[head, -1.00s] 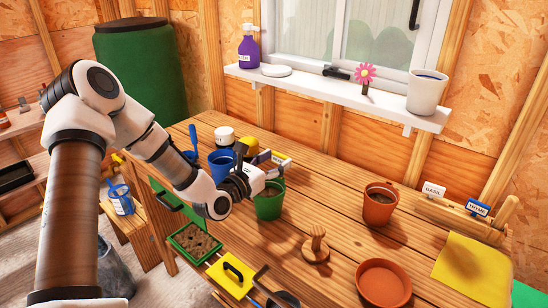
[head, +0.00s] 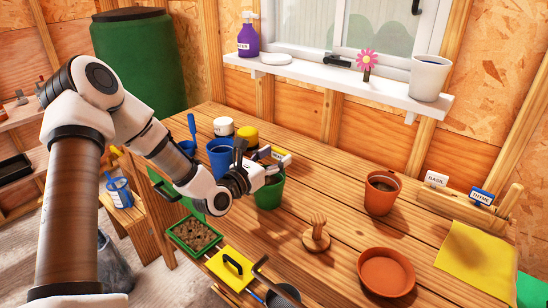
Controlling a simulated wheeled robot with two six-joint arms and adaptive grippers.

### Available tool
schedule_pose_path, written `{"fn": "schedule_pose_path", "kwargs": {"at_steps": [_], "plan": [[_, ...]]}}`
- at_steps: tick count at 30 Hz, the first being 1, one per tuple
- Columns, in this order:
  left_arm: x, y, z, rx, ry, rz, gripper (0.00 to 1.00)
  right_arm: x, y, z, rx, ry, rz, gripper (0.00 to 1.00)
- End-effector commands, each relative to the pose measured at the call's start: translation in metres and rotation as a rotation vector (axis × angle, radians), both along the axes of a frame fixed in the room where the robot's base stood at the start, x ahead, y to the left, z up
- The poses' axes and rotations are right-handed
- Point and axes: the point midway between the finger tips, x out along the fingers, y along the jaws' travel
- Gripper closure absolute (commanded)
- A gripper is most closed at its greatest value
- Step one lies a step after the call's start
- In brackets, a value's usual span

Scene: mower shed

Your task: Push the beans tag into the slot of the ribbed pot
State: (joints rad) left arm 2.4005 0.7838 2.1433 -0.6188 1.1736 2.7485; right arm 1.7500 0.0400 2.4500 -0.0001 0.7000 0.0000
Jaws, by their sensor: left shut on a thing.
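My left gripper (head: 266,172) is shut on a small tag (head: 281,154) with a yellow and white face, held above the bench at the green pot's back rim. Its lettering is too small to read. The green pot (head: 269,195) stands upright, partly hidden by the gripper. A blue pot (head: 221,160) stands to its left, and a terracotta pot with soil (head: 380,198) stands to the right. I cannot make out ribs or a slot on any pot. My right gripper does not show.
A white-lidded jar (head: 223,127) and yellow-lidded jar (head: 247,135) stand behind. Basil (head: 436,179) and thyme (head: 481,197) tags stand in a wooden rack near a yellow sheet (head: 476,262).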

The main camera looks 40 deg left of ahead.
Motion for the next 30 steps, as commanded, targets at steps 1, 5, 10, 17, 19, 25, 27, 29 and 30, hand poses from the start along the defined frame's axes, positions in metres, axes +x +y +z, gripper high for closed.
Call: {"fn": "schedule_pose_path", "kwargs": {"at_steps": [1, 5, 10, 17, 19, 25, 27, 29, 30], "plan": [[0.0000, 0.0000, -0.0010, 0.000, 0.000, 0.000, 0.56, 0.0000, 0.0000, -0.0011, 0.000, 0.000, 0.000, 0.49], [0.0000, 0.0000, -0.0022, 0.000, 0.000, 0.000, 0.56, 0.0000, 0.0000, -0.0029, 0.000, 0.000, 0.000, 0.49], [-0.0001, 0.0000, -0.0037, 0.000, 0.000, 0.000, 0.56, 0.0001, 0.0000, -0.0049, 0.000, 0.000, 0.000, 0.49], [-0.0001, 0.0000, -0.0055, 0.000, 0.000, 0.000, 0.56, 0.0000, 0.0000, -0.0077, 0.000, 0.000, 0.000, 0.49], [-0.0001, 0.0000, -0.0050, 0.000, 0.001, 0.000, 0.26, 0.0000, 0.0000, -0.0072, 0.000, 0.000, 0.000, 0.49], [-0.0001, 0.0000, -0.0050, 0.000, 0.001, 0.000, 0.11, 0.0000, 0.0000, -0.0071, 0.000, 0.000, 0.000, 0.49], [-0.0001, 0.0000, -0.0049, 0.000, 0.000, 0.000, 0.11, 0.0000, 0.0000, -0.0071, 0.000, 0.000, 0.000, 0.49], [-0.0001, 0.0000, -0.0049, 0.000, 0.000, 0.000, 0.11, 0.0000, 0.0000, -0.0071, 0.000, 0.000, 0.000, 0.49], [-0.0006, 0.0002, -0.0050, -0.001, 0.000, 0.000, 0.11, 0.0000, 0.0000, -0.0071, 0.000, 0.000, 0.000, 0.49]]}}
